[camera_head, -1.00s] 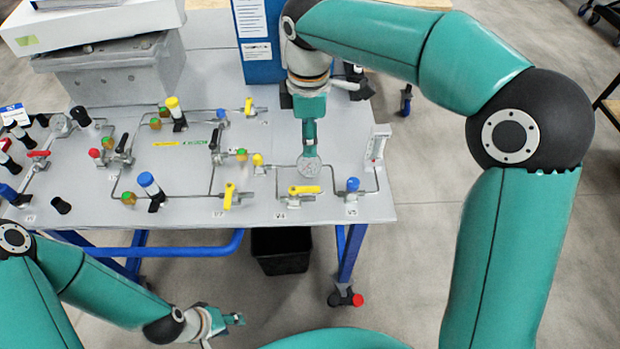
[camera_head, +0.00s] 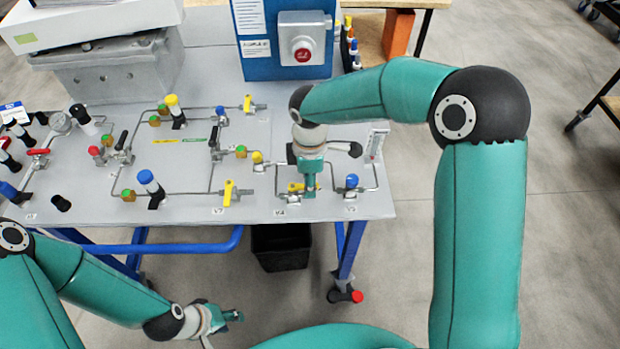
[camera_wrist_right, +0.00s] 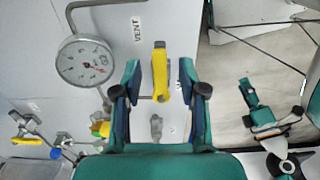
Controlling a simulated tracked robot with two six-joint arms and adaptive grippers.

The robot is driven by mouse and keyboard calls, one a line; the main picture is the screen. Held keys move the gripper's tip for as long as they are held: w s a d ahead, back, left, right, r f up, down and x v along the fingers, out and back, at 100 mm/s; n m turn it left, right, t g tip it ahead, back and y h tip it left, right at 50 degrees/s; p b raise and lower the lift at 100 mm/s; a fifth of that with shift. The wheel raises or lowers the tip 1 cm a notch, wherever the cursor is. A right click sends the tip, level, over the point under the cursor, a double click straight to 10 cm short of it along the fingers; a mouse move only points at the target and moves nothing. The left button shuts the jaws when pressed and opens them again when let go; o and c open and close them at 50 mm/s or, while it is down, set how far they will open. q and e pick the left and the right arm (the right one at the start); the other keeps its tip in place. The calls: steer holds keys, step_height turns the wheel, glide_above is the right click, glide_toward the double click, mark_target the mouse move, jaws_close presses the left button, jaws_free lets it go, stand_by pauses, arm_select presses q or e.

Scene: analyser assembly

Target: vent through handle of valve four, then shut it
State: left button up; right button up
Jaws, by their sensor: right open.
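The yellow handle of valve four (camera_head: 295,187) is near the table's front edge, behind the V4 label (camera_head: 280,212). My right gripper (camera_head: 309,188) points down over it and hides part of it. In the right wrist view the yellow handle (camera_wrist_right: 160,73) stands between the two spread fingers of my right gripper (camera_wrist_right: 159,82), with gaps on both sides. A VENT label (camera_wrist_right: 137,30) is beside it. My left gripper (camera_head: 233,316) is low in front of the table, away from the valves; its jaws are too small to read.
A round gauge (camera_wrist_right: 84,62) is close to the right gripper. A blue-capped valve (camera_head: 351,181) is just right of valve four, and another yellow handle (camera_head: 228,193) is to its left. A black bin (camera_head: 280,247) is below.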

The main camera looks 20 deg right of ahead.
jaws_close()
